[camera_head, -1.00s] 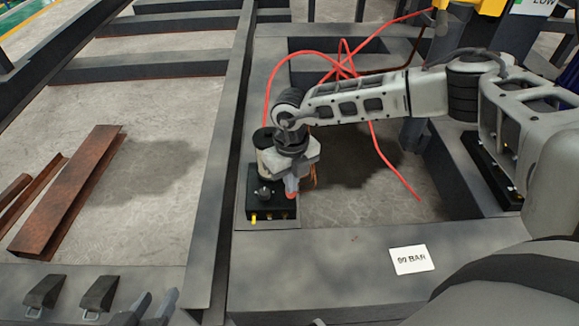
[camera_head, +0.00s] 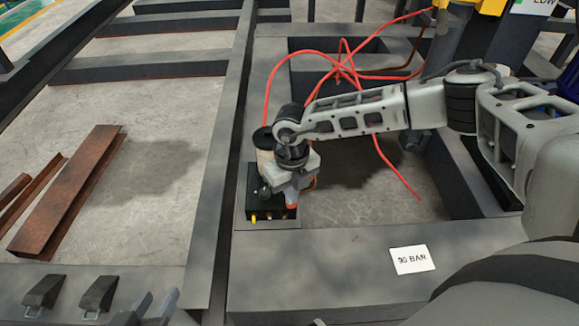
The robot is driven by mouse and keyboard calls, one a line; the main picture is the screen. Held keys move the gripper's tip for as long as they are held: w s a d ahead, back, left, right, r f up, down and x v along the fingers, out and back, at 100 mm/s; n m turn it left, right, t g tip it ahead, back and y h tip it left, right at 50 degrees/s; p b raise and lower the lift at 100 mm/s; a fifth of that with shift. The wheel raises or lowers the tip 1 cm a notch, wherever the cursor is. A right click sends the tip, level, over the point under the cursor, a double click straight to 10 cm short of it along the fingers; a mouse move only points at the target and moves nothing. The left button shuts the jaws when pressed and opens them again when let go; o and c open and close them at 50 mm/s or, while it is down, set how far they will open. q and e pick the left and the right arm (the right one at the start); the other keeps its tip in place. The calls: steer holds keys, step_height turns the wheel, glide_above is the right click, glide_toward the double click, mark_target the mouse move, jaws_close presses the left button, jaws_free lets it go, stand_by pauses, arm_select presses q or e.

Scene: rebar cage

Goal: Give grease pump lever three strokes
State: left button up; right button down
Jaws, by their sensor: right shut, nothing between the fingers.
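The grease pump is a black box (camera_head: 268,206) with a pale cylindrical reservoir (camera_head: 265,145) and small brass fittings along its front. It sits on the grey steel frame. My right gripper (camera_head: 291,198) points down at the pump's right side and is shut. A small red-orange piece (camera_head: 291,206), possibly the lever's end, shows right at its fingertips. My wrist and fingers hide most of the lever, so I cannot tell whether they touch it. My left gripper (camera_head: 155,301) shows only its fingertips at the bottom left. They stand apart and empty.
A red hose (camera_head: 385,152) loops behind my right arm. A "90 BAR" label (camera_head: 412,260) lies on the front beam. Rusty steel channels (camera_head: 72,185) lie on the floor at left. Two dark wedge blocks (camera_head: 98,294) sit near my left gripper.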

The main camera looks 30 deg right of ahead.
steer(key=shift+s+a+f, duration=0.15)
steer(key=shift+s+f, duration=0.15)
steer(key=shift+f, duration=0.4)
steer(key=shift+s+a+f+b, duration=0.1)
steer(key=shift+s+f+b, duration=0.2)
steer(key=shift+f, duration=0.25)
steer(key=shift+s+a+f, duration=0.1)
steer(key=shift+s+f, duration=0.05)
steer(key=shift+f, duration=0.5)
